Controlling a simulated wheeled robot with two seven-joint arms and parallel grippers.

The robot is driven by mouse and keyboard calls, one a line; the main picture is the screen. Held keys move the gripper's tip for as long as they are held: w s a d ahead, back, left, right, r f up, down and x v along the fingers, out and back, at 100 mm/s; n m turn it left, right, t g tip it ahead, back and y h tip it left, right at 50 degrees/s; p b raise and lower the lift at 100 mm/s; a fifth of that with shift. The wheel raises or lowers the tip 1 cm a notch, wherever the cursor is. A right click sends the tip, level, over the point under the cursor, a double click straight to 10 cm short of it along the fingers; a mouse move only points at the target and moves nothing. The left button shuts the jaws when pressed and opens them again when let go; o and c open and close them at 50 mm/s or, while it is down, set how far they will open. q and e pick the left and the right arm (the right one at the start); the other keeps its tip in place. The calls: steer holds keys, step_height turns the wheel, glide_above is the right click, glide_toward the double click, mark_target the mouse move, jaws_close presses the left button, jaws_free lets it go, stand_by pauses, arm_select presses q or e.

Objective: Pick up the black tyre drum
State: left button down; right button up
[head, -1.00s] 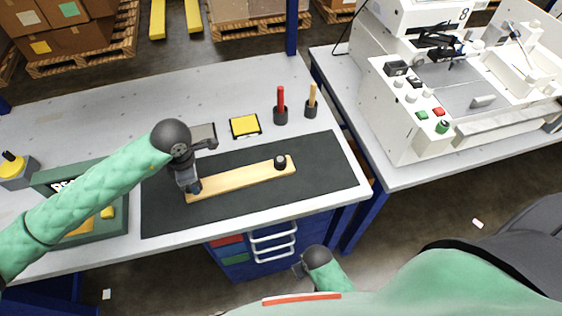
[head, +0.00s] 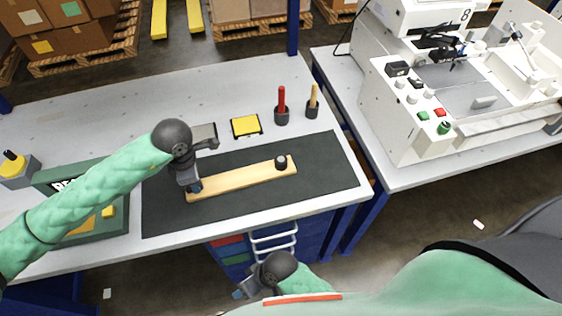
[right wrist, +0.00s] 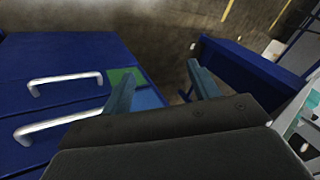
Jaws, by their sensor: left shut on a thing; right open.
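The black tyre drum (head: 281,163), a small black cylinder with a pale top centre, stands on the right end of a long wooden board (head: 240,179). The board lies on the dark mat. My left gripper (head: 194,187) is at the board's left end, pointing down and shut on it; its fingertips are partly hidden. My right gripper (head: 239,294) is low in front of the bench, below the tabletop and well away from the drum. In the right wrist view its two fingers (right wrist: 160,88) are apart with nothing between them.
Blue drawers with pale handles (right wrist: 65,82) are close to my right gripper. A red tool and a wooden-handled tool stand in black holders (head: 281,116) behind the mat (head: 325,170). A yellow pad (head: 245,126) lies nearby. A white machine (head: 400,125) stands at right.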

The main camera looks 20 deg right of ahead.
steer(key=s+a+r+n+g+y, duration=0.1)
steer(key=s+a+r+n+y, duration=0.1)
steer(key=a+r, duration=0.5)
steer(key=w+a+r+n+y, duration=0.1)
steer(key=w+a+r+n, duration=0.3)
steer(key=r, duration=0.5)
steer(key=w+a+r+n, duration=0.1)
steer(key=w+r, duration=0.5)
steer(key=r, duration=0.3)
step_height(320, 180, up, 19)
steer(key=w+d+n+h, duration=0.2)
steer(key=w+n+h, duration=0.1)
steer(key=n, duration=0.5)
steer(key=w+d+r+n+h, duration=0.35)
steer(key=d+r+n, duration=0.35)
steer(key=d+n, duration=0.3)
steer(key=m+t+h, duration=0.2)
steer(key=h, duration=0.2)
glide_toward(281, 159)
steer(key=f, duration=0.6)
steer(key=w+d+f, duration=0.1)
steer(key=f, duration=0.2)
steer(key=shift+w, duration=0.1)
